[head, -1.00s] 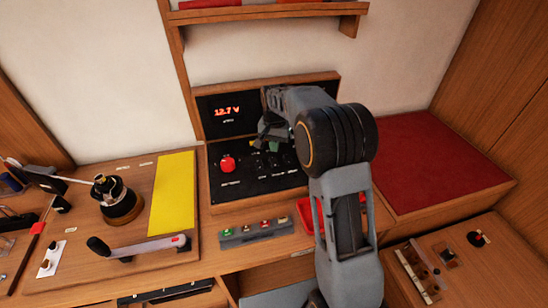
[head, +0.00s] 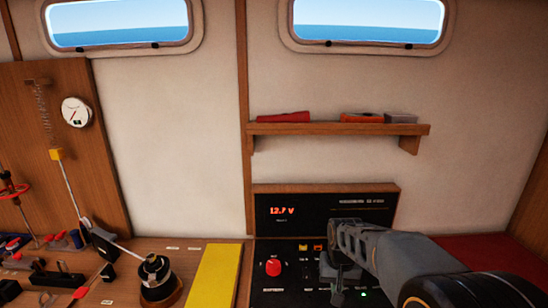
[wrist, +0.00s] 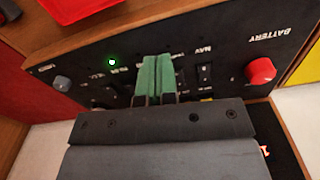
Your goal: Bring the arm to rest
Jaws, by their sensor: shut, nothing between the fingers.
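My gripper (head: 342,278) is in front of the black electrical panel (head: 268,298), at the lower right of the head view. In the wrist view its two green fingertips (wrist: 153,76) are together with nothing between them, close over the row of small switches. I cannot tell whether they touch the panel. The panel has a red battery knob (head: 273,267), also at the right of the wrist view (wrist: 260,71), and a lit green lamp (wrist: 111,62). My forearm hides the panel's right part in the head view.
A wooden shelf (head: 340,129) with red items is on the wall above. A yellow sheet (head: 214,277) and a black winch-like drum (head: 156,278) lie on the left worktop. A red cushion (head: 480,252) is at the right. The wall between is clear.

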